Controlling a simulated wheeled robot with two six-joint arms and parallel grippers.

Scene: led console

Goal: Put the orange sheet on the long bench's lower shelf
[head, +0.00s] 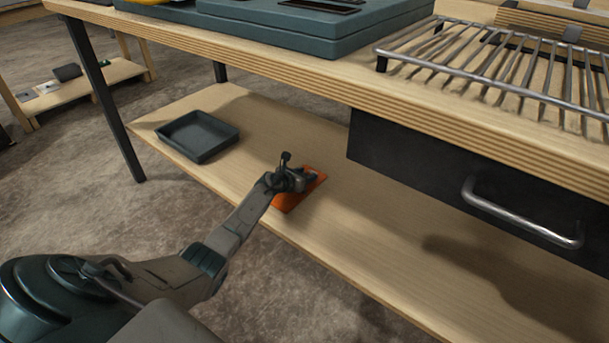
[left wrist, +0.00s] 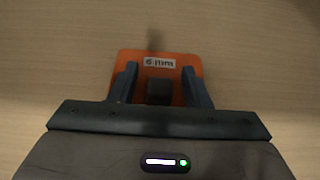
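The orange sheet (head: 287,201) lies flat on the long bench's lower shelf (head: 400,245), near its front edge and right of the tray. In the left wrist view the sheet (left wrist: 185,62) carries a white "6 mm" label and a dark block-like knob (left wrist: 159,91). My left gripper (head: 299,180) is over the sheet and hides part of it in the head view. In the left wrist view its two fingers (left wrist: 158,70) stand apart on either side of the knob, with orange showing in the gaps. My right gripper is out of view.
A dark tray (head: 198,136) sits on the shelf to the left. Above, the bench top (head: 340,85) holds a wire rack (head: 490,70) and a teal case (head: 300,30). A drawer (head: 450,165) with a metal handle (head: 520,215) hangs over the right of the shelf.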

